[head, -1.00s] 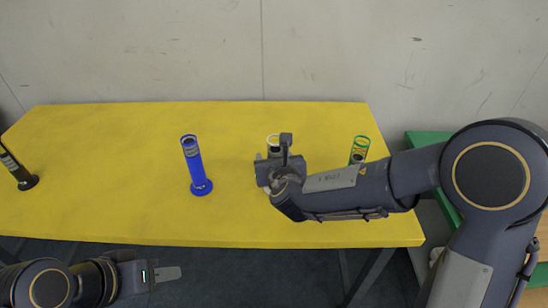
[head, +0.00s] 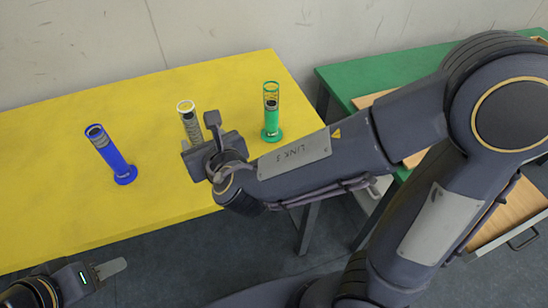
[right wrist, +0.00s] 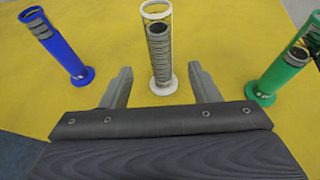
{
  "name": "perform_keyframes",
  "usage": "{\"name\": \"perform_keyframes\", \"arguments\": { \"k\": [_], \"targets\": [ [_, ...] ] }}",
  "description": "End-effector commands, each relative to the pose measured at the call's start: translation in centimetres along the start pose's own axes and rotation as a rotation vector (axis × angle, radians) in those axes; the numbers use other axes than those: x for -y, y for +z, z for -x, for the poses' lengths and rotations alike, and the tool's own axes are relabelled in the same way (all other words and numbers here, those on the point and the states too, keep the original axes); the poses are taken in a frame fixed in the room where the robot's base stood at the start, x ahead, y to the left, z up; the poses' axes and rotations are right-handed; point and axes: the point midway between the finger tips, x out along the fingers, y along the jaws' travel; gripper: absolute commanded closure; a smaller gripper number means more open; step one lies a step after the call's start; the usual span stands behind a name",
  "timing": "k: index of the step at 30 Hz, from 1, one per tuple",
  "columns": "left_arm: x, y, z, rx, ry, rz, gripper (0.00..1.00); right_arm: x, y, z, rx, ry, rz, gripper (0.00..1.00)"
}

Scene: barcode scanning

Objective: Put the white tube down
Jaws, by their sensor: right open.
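The white tube (head: 187,112) stands upright on the yellow table (head: 60,190), between the blue and green tubes. In the right wrist view the white tube (right wrist: 159,55) rests on its round base, with a dark banded part inside. My right gripper (head: 208,142) is at the white tube and hides its lower part in the head view. The right wrist view shows this gripper (right wrist: 160,80) open, one finger on each side of the tube with gaps between. My left gripper (head: 112,267) is at the lower left, off the table's front edge; its finger opening is unclear.
The blue tube (head: 108,152) stands to the left and the green tube (head: 271,118) to the right on the table. A green table (head: 370,75) with wooden trays (head: 375,98) stands at the right. The yellow table's left part in view is clear.

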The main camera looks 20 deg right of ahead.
Motion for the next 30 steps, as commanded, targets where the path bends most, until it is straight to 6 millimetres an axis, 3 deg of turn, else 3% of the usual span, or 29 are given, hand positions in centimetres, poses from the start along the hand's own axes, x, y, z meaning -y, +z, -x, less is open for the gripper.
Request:
{"name": "perform_keyframes", "arguments": {
  "k": [2,4,7,12,15,19,23,24,30],
  "targets": [
    [0.0,0.0,0.0,0.000,0.000,0.000,0.64,0.3,0.0,0.0,-0.002,-0.009,-0.015,0.45],
    [0.0,0.0,0.0,0.000,0.000,0.000,0.64,1.9,0.0,0.2,-0.016,-0.050,-0.086,0.45],
    [0.0,0.0,0.0,0.000,0.000,0.000,0.64,6.8,-0.5,1.1,-0.057,-0.187,-0.336,0.45],
    [0.0,0.0,0.0,0.000,0.000,0.000,0.64,17.3,-4.8,6.5,-0.117,-0.562,-1.107,0.45],
    [0.0,0.0,0.0,0.000,0.000,0.000,0.64,20.2,-8.4,10.8,-0.120,-0.773,-1.615,0.45],
    [0.0,0.0,0.0,0.000,0.000,0.000,0.64,20.1,-11.9,15.6,-0.098,-0.994,-2.273,0.45],
    [0.0,0.0,0.0,0.000,0.000,0.000,0.64,17.8,-12.9,18.4,-0.087,-1.119,-2.837,0.45],
    [0.0,0.0,0.0,0.000,0.000,0.000,0.64,17.1,-12.9,18.9,0.088,1.107,2.891,0.45],
    [0.0,0.0,0.0,0.000,0.000,0.000,0.64,14.9,-11.9,20.0,0.101,0.890,2.568,0.45]
  ]
}}
